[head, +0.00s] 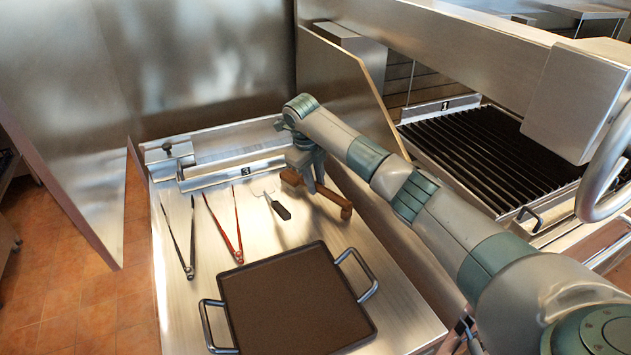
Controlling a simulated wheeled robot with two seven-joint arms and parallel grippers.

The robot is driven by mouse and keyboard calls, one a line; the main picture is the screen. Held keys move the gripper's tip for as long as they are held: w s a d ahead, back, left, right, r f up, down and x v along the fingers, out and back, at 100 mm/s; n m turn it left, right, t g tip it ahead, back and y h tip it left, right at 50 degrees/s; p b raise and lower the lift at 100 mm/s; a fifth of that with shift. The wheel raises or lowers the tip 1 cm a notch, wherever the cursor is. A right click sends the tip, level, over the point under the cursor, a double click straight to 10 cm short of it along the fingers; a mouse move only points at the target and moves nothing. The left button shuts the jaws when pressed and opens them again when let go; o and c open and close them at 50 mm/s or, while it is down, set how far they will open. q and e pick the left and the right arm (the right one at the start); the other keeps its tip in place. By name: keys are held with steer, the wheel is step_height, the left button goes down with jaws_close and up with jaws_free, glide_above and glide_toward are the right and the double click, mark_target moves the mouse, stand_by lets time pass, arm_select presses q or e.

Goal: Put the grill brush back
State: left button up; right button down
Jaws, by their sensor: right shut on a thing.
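My right gripper (314,183) is at the back right of the steel table, pointing down, shut on the grill brush (333,195). The brush shows as a brown wooden piece that sticks out on both sides of the fingers. Its bristle side is hidden, and I cannot tell whether it touches the table. The steel rail marked 3 (222,174) lies behind and left of the gripper, along the table's back. My left gripper is not in view.
Black tongs (178,238), red tongs (224,228) and a dark-handled spatula (277,206) lie left of the brush. A brown griddle plate with handles (295,300) fills the front. A steel divider (345,85) and the char grill (490,155) stand right.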

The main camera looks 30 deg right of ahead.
steer(key=c, duration=1.6)
jaws_free()
steer(key=shift+r, duration=0.1)
steer(key=shift+s+a+r+b, duration=0.15)
steer(key=shift+a+r+b, duration=0.35)
steer(key=shift+r, duration=1.45)
steer(key=shift+s+a+r+b, duration=0.1)
steer(key=shift+a+r+b, duration=0.15)
steer(key=shift+r+b, duration=1.15)
steer(key=shift+s+a+r+b, duration=0.15)
steer(key=shift+a+r, duration=0.2)
steer(key=shift+r, duration=2.1)
